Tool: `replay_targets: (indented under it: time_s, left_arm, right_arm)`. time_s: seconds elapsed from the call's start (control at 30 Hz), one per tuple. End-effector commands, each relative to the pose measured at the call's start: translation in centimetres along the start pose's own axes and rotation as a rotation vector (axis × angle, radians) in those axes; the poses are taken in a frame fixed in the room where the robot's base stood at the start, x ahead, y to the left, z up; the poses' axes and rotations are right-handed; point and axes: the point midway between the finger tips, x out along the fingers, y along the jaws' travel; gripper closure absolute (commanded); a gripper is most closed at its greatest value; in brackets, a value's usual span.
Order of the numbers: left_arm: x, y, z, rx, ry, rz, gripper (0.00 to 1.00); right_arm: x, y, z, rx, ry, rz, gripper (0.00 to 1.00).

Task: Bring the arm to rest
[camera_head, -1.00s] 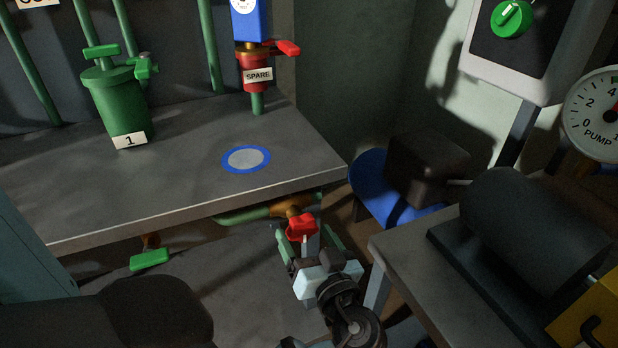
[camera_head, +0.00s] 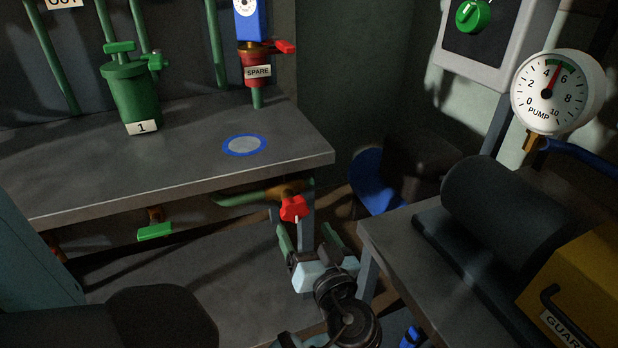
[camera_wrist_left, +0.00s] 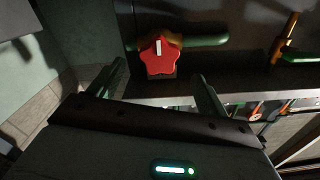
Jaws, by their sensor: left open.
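My left gripper (camera_head: 308,234) is open and empty in the head view, below the bench's front edge. Its two green-grey fingers point up toward a red star-shaped valve handle (camera_head: 293,208) on a pipe under the bench. The handle sits just beyond the fingertips, apart from them. In the left wrist view the red handle (camera_wrist_left: 160,55) shows ahead of and between the two spread fingers (camera_wrist_left: 158,80), with nothing held. My right gripper is not in view.
The grey bench (camera_head: 200,178) overhangs the handle, with a green canister (camera_head: 133,95) and blue ring (camera_head: 245,146) on top. A green lever (camera_head: 155,231) hangs below it. At right, a table (camera_head: 385,240) carries a dark motor (camera_head: 505,215) beside a pump gauge (camera_head: 548,93).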

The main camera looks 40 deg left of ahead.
Motion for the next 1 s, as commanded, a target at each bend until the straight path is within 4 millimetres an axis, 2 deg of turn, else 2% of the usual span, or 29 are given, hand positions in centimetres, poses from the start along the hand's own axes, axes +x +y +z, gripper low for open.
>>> replay_targets:
  time_s: [0.3, 0.67, 0.87, 1.0]
  left_arm:
    - [0.3, 0.0, 0.0, 0.0, 0.001, 0.001, 0.23]
    - [0.3, 0.0, 0.0, 0.0, 0.001, 0.001, 0.23]
    - [0.2, 0.0, 0.1, 0.007, -0.003, 0.009, 0.23]
    - [-0.2, -0.4, 0.9, 0.075, -0.04, 0.09, 0.23]
  right_arm:
    - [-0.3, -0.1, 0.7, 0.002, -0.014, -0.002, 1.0]
    - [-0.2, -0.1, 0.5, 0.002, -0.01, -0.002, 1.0]
    - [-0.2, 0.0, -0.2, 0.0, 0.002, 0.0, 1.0]
    - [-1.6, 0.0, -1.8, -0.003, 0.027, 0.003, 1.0]
